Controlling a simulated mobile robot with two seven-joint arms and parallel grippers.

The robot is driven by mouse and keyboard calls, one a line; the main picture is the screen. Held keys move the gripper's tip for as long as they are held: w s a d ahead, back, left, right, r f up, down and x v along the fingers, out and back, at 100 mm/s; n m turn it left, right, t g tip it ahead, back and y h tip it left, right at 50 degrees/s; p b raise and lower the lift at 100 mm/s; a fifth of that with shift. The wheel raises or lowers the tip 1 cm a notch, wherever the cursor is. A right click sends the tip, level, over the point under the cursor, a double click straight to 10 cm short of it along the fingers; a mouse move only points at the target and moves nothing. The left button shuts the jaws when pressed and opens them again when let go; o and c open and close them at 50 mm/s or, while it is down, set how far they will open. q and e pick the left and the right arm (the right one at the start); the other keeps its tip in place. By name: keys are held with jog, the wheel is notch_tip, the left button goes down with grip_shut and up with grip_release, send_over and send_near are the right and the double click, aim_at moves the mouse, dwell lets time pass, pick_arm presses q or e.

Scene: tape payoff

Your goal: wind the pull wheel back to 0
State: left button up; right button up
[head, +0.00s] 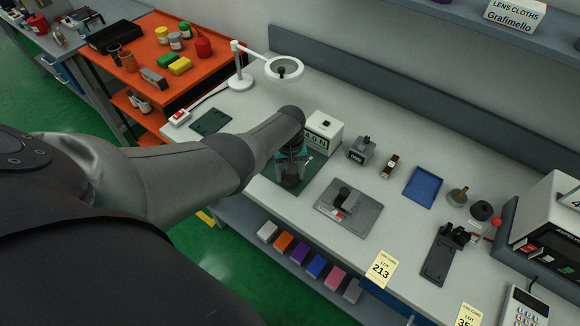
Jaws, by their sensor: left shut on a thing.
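My left arm reaches in from the left, and my left gripper (291,160) is over a small teal device (281,157) on a dark green mat (268,172). The gripper is shut at this device. The pull wheel is mostly hidden behind the gripper and forearm, so its reading and the exact hold on it cannot be made out. A white box (326,131) with a small label or display ending in N stands just behind and right of the device. My right gripper is not in view.
A grey plate with a black fixture (344,200), a grey block (362,150), a blue tray (423,187) and a black stand (440,256) are to the right. A white ring lamp (284,67) stands behind.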

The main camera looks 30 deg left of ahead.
pick_arm(q)
jog(key=shift+w, duration=0.1)
dwell(0.3)
jog(key=o, duration=1.4)
jog(key=shift+c, duration=0.2)
jog(key=shift+r, duration=0.15)
notch_tip(320, 180, up, 5)
jog(key=p, duration=0.3)
notch_tip(320, 180, up, 2)
notch_tip(320, 180, up, 8)
